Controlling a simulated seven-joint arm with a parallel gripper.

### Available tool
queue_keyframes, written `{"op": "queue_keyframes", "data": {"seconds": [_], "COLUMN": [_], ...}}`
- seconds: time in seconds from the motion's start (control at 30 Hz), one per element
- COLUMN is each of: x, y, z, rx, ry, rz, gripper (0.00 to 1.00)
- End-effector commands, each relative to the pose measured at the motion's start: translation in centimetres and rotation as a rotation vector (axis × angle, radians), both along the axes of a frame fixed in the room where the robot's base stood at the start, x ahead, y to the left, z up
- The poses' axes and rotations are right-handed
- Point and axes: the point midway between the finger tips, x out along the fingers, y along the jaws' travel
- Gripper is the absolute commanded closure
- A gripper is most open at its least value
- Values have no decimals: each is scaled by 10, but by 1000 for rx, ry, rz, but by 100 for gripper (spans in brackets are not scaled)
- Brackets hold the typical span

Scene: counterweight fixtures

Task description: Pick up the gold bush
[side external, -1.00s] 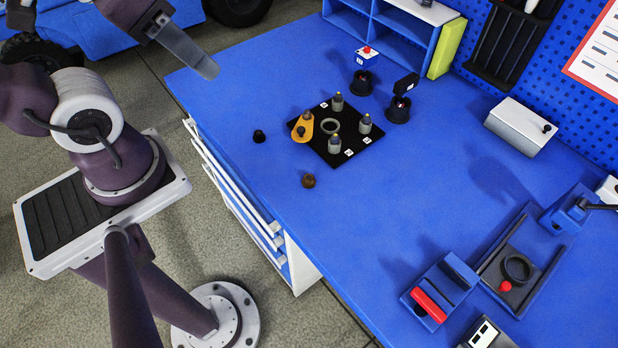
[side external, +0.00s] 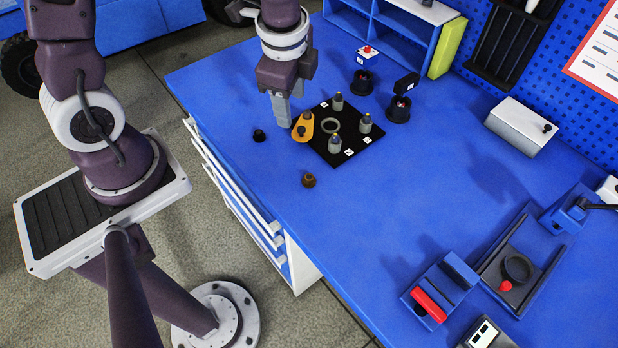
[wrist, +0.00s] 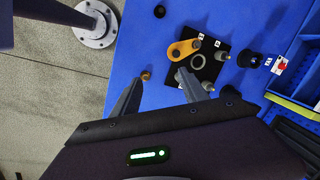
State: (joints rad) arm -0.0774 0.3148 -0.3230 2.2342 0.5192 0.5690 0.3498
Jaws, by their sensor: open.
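A small brown-gold round piece (side external: 309,180), which looks like the gold bush, stands alone on the blue bench near its front edge. In the wrist view the bush (wrist: 146,76) shows beyond the fingers, closer to the left one. My gripper (side external: 283,120) is open and empty, fingers pointing down, above the bench beside the black plate. In the side view it is up and left of the bush, apart from it. The wrist view shows both fingers of my gripper (wrist: 160,82) spread apart.
A black plate (side external: 337,156) carries a yellow-orange teardrop arm (side external: 302,132), several grey posts and a grey ring (side external: 330,126). A small black piece (side external: 259,136) stands left of it. Two black round holders (side external: 398,110) are behind. Bench right of the bush is clear.

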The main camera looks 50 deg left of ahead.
Motion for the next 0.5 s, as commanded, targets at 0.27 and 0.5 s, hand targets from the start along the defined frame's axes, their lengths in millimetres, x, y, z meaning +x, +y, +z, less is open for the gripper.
{"op": "queue_keyframes", "data": {"seconds": [0.27,0.5], "x": [5,4], "y": [-45,-47], "z": [-98,-130], "rx": [-117,-126], "ry": [168,176], "rz": [-369,-386], "gripper": [48,48]}}
